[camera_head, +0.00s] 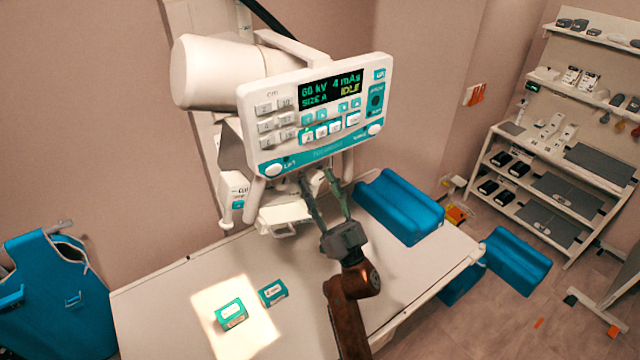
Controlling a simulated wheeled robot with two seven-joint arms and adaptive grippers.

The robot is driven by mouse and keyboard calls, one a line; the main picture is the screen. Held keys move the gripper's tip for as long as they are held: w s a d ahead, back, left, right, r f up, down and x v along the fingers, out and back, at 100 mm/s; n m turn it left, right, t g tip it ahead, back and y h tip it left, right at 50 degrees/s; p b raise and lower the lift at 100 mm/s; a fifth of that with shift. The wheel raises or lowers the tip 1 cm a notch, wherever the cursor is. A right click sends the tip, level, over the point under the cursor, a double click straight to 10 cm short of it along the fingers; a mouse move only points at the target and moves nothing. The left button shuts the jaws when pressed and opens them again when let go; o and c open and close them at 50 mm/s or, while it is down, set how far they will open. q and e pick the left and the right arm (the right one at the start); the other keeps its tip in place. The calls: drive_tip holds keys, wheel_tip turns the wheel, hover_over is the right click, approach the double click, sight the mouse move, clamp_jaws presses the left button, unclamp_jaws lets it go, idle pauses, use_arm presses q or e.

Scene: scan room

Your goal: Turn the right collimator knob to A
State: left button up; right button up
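The X-ray head carries a white and teal control panel (318,115); its screen (331,88) reads 60 kV, 4 mAs, SIZE A, IDLE. The white collimator housing (284,216) sits below the panel and is partly hidden by it and by my gripper. My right gripper (318,178) reaches up from the front, its two fingers apart, tips just under the panel's lower edge. A small whitish part shows between the fingertips; I cannot tell whether it is the right knob or whether they touch it. My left gripper is not in view.
A blue block (398,206) lies on the table right of my gripper. Shelves (560,185) stand at the right; a blue apron (55,290) hangs at the left.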

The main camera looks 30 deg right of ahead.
drive_tip(key=c, duration=1.1)
drive_tip(key=shift+y, duration=0.3)
